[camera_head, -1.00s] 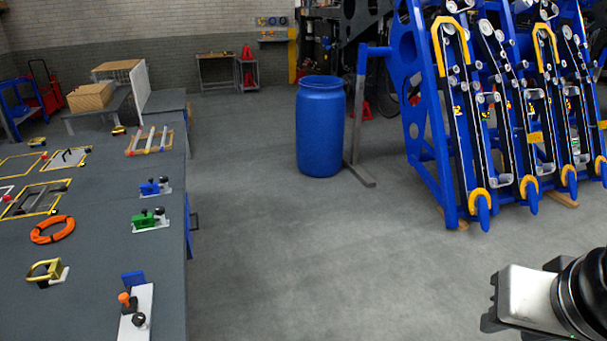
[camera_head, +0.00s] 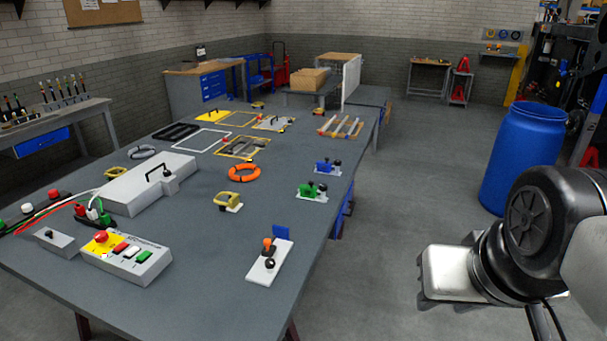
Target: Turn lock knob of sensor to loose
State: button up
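Three small fixtures with knobs stand along the right side of the grey table. The nearest has a white plate (camera_head: 262,271), an upright blue plate (camera_head: 281,232), an orange knob (camera_head: 268,243) and a black knob (camera_head: 270,264). Farther back are a green fixture (camera_head: 309,190) and a blue fixture (camera_head: 327,167), each with a dark knob. I cannot tell for sure which is the sensor, nor how its lock knob is turned. My gripper (camera_head: 440,275) is at the lower right, over the floor beside the table and apart from all fixtures. Its fingers are not clear.
The grey table (camera_head: 210,250) also holds a control box with buttons (camera_head: 125,255), a white case with a handle (camera_head: 148,183), an orange ring (camera_head: 244,172) and a yellow clamp (camera_head: 227,200). A blue barrel (camera_head: 522,155) stands at the right. Floor between is free.

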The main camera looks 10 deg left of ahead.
aim_at(269, 263)
jog(key=i+l+u, duration=0.1)
jog(key=u, duration=0.35)
jog(key=i+l+u, duration=0.25)
jog(key=u, duration=0.25)
jog(key=i+l+u, duration=0.1)
jog(key=l+u, duration=0.15)
jog(key=u, duration=0.2)
jog(key=i+l+u, duration=0.2)
jog(key=l+u, duration=0.2)
jog(key=l, duration=0.15)
jog(key=i+l+u, duration=0.2)
jog(key=k+l, duration=0.1)
